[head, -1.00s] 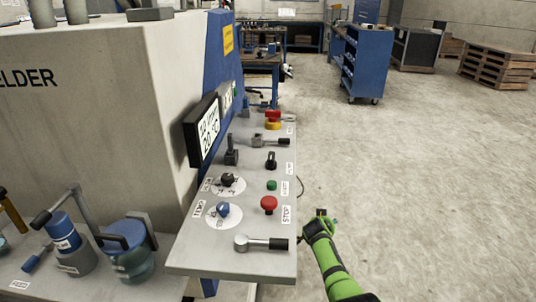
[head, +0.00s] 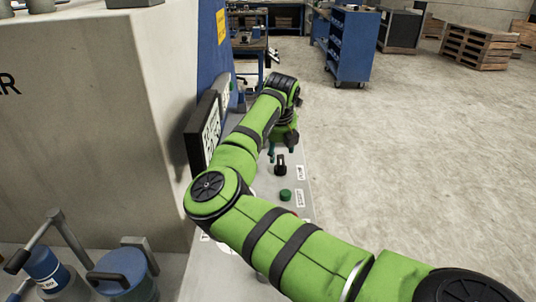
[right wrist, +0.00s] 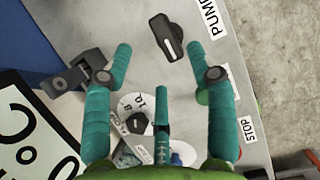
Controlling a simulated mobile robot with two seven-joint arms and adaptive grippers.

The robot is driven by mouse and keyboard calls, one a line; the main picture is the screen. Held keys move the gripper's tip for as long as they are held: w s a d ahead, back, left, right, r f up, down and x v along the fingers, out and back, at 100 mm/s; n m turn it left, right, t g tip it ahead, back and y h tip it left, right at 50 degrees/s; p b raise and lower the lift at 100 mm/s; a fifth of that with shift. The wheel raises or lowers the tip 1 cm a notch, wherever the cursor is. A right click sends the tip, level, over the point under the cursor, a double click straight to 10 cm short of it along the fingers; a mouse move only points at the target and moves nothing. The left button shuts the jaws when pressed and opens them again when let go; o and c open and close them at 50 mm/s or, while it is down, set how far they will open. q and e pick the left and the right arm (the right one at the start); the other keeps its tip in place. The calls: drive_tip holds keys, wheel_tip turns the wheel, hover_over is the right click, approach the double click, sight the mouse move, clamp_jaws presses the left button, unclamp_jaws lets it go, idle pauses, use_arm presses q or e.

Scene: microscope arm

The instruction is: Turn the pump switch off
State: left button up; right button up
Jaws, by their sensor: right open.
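The pump switch is a black rotary knob (head: 280,164) on the grey sloping panel, with a label beside it. In the right wrist view the knob (right wrist: 165,37) lies near the "PUMP" label (right wrist: 208,18); its long handle has a pale mark at the lower end. My right gripper (head: 281,150) is open and empty over the panel, close to the knob. In the right wrist view its teal fingers (right wrist: 159,58) are spread, and the knob lies just beyond and between the fingertips. Contact cannot be told. My left gripper is not in view.
A green button (head: 285,195) sits nearer than the knob. A black lever (right wrist: 70,75) and a white dial disc (right wrist: 131,103) are near the fingers. A display (head: 203,132) rises at the panel's left. My right arm hides much of the panel. Open floor lies right.

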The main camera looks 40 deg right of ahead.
sight(279, 160)
drive_tip(key=shift+a+f, duration=0.1)
drive_tip(key=shift+f, duration=0.1)
drive_tip(key=x, duration=0.1)
drive_tip(key=p+x, duration=0.1)
drive_tip(key=x, duration=0.1)
drive_tip(key=shift+s+d+f, duration=0.2)
drive_tip(key=shift+s+f, duration=0.05)
drive_tip(key=shift+s, duration=0.05)
drive_tip(key=shift+x, duration=1)
drive_tip(key=shift+w+f, duration=0.2)
drive_tip(key=shift+w, duration=0.05)
clamp_jaws()
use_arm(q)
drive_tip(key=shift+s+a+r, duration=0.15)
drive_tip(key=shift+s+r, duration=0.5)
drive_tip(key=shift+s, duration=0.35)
